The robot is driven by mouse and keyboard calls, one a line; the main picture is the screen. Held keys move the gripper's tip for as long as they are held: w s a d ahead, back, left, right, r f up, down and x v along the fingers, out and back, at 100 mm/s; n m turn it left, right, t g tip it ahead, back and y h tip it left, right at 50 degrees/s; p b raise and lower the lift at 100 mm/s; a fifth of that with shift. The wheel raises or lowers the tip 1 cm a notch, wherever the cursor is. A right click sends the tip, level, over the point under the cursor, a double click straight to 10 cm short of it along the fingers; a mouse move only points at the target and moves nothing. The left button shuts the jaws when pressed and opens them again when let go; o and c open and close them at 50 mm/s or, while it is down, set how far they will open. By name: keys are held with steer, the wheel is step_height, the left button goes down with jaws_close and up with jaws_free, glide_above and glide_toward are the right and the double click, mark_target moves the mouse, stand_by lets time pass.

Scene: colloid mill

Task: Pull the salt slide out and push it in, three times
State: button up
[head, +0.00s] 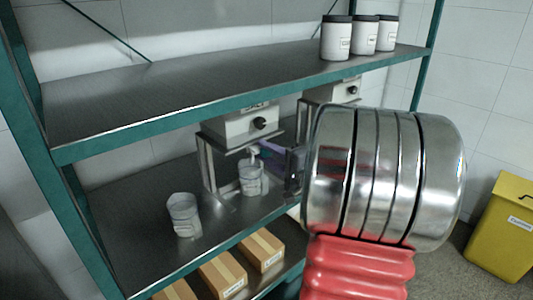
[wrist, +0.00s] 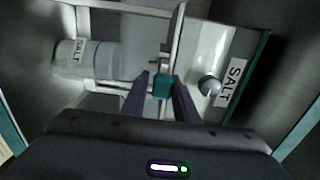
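The salt dispenser is a pale box (head: 238,127) with a black knob, under the upper shelf; in the wrist view its SALT label (wrist: 232,82) is at right, beside a round knob (wrist: 208,85). The slide's small teal tab (wrist: 162,86) lies between the dark purple fingers of my gripper (wrist: 161,80), near their tips. Whether both fingers press on it I cannot tell. A white jar labelled SALT (wrist: 92,60) lies left of the tab in the wrist view; it stands below the dispenser in the head view (head: 251,180). My arm hides much of the gripper in the head view.
A second dispenser (head: 335,91) stands to the right, partly behind my arm. Another pale container (head: 184,214) stands on the lower shelf (head: 130,225). Lidded jars (head: 336,42) stand on the upper shelf, cartons (head: 222,274) below. A yellow bin (head: 503,230) is at right.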

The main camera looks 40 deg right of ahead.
steer(key=o, duration=0.4)
steer(key=s, duration=1.3)
steer(key=shift+s+a, duration=0.35)
steer(key=shift+s, duration=0.05)
stand_by(0.3)
